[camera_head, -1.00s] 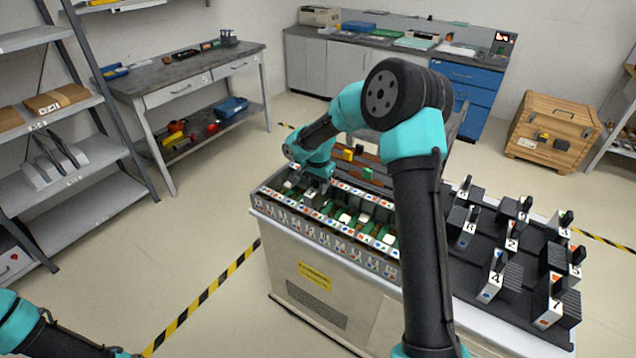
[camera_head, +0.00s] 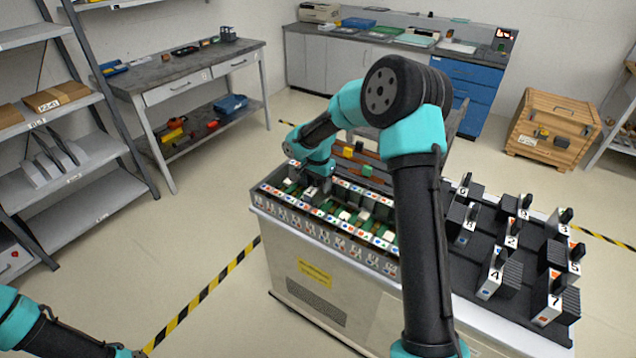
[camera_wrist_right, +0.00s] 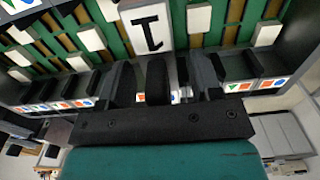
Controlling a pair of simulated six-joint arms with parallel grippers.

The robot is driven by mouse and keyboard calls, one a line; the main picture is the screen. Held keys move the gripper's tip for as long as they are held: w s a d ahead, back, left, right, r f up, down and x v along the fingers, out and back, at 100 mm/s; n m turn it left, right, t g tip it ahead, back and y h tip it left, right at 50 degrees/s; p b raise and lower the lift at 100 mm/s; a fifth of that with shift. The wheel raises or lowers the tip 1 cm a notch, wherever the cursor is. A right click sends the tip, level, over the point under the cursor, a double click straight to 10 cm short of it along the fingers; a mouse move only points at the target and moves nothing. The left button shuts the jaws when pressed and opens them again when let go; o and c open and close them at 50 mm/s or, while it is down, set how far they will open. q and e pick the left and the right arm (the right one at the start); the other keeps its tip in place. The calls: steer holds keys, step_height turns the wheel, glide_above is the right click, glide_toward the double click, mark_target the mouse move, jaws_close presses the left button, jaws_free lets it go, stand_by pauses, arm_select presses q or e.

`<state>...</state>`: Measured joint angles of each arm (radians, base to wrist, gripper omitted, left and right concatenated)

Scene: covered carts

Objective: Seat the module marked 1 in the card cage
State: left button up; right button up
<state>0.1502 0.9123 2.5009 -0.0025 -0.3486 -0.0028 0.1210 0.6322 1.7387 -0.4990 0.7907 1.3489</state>
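The module marked 1 (camera_head: 311,191) is in the left part of the card cage (camera_head: 300,228), under my right gripper. Its white face with the black 1 shows in the right wrist view (camera_wrist_right: 152,31). Its black handle stands between the two fingers of my right gripper (camera_wrist_right: 160,82), with a gap on each side, so the gripper is open around it. In the head view the right gripper (camera_head: 317,178) is small and partly hidden. I cannot tell how deep the module sits. My left gripper (camera_head: 128,353) is at the bottom edge; its fingers are too small to read.
Other numbered modules stand on the black rack (camera_head: 470,285) at the cart's right, including modules marked 4 (camera_head: 492,275) and 7 (camera_head: 552,300). White blocks and green boards fill the cage beside the gripper. My right arm hides the cage's right end.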

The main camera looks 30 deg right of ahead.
steer(key=shift+o, duration=0.3)
step_height(320, 180, up, 17)
steer(key=shift+r, duration=0.2)
stand_by(0.4)
stand_by(0.7)
